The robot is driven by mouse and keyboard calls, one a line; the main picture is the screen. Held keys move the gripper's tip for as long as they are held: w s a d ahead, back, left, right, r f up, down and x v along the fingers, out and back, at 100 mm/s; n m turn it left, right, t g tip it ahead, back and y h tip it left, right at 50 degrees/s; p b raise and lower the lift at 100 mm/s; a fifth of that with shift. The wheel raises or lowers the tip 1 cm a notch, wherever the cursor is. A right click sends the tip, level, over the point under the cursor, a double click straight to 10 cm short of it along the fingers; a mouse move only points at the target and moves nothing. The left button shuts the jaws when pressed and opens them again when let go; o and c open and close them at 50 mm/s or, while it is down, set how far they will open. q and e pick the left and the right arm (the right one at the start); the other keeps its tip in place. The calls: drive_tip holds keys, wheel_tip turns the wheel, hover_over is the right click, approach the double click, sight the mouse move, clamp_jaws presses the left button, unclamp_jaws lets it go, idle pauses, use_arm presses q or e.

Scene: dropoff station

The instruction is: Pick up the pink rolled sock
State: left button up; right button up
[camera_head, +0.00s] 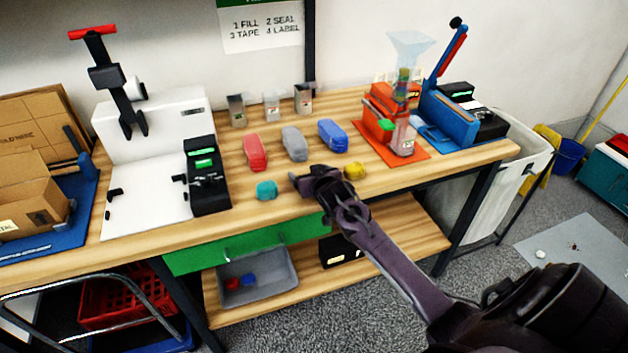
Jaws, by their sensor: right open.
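I cannot make out a pink rolled sock in the head view; the right gripper hides part of the table's front. My right gripper (300,183) is open above the front part of the wooden workbench (390,183). A small teal roll (266,190) lies to its left and a small yellow roll (354,171) to its right, both apart from the fingers. Behind them lie a red elongated pouch (255,152), a grey one (295,144) and a blue one (332,136). My left gripper is not in view.
A black device with a green screen (203,160) and a white press (150,125) stand left. Several small metallic containers stand at the back. An orange funnel stand (385,105) and a blue lever press (448,118) stand right. A grey bin (262,280) sits on the lower shelf.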

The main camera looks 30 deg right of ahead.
drive_tip(key=c, duration=1.1)
drive_tip(key=shift+o, duration=0.2)
